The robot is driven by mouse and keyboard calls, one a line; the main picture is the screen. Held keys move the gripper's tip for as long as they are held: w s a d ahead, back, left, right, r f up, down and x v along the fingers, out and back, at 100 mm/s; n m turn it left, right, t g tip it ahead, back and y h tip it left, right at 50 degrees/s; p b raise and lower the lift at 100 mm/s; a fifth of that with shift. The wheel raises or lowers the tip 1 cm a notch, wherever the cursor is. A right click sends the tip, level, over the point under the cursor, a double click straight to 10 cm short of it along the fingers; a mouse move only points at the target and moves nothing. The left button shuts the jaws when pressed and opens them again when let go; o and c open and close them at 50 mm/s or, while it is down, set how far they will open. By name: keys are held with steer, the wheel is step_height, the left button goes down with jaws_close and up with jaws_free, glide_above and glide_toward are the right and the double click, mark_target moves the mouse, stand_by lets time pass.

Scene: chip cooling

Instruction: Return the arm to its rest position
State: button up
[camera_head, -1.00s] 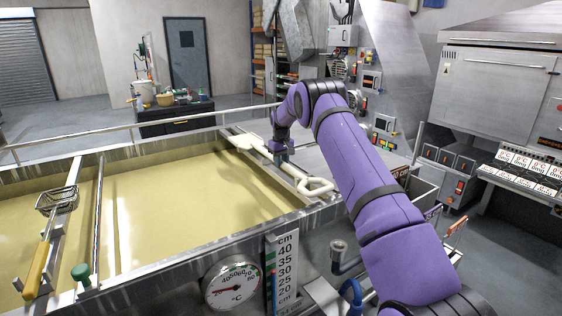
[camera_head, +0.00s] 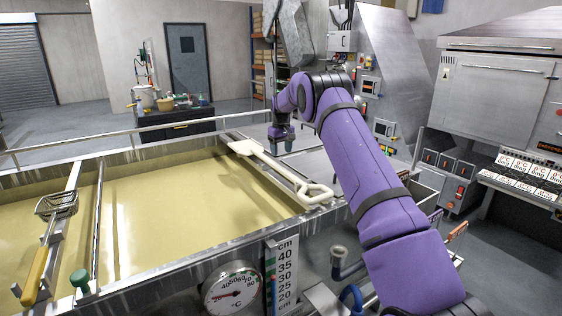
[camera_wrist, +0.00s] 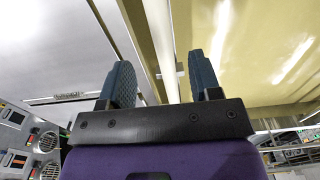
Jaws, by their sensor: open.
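My purple arm reaches forward over the right edge of the vat in the head view. My gripper (camera_head: 281,145) hangs at its far end, above the vat's right rim and a cream-coloured paddle (camera_head: 285,173). In the wrist view my gripper (camera_wrist: 162,85) shows two dark textured fingers apart with nothing between them. The pale paddle handle (camera_wrist: 160,45) lies beyond the gap between the fingers. The paddle rests along the rim, with its looped handle toward me.
The vat (camera_head: 190,255) holds yellowish liquid (camera_head: 190,200). A wire basket (camera_head: 57,204) lies across it at left. A dial thermometer (camera_head: 233,290) and level scale (camera_head: 283,272) stand at the front. A control panel (camera_head: 522,178) and cabinet (camera_head: 495,85) are at right.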

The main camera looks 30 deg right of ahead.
steer(key=shift+r, duration=1.6)
steer(key=shift+r, duration=0.1)
steer(key=s+a+r+t, duration=0.1)
steer(key=s+a+r, duration=0.4)
steer(key=s+r, duration=0.3)
steer(key=s+a+r+t, duration=0.1)
steer(key=s+a+r, duration=0.45)
steer(key=r, duration=0.55)
steer(key=s+a+r+t, duration=0.1)
steer(key=s+a+r, duration=0.2)
steer(key=s, duration=0.6)
steer(key=s+a+r, duration=0.3)
steer(key=s, duration=0.5)
steer(key=s+a+f, duration=0.2)
steer(key=s, duration=0.7)
steer(key=s+a+f+t, duration=0.1)
steer(key=s+f, duration=0.2)
steer(key=s, duration=0.6)
steer(key=s+a+f+t, duration=0.1)
steer(key=s+a+f, duration=0.1)
steer(key=s, duration=0.7)
steer(key=shift+s+a+f, duration=0.25)
steer(key=shift+a+f, duration=0.1)
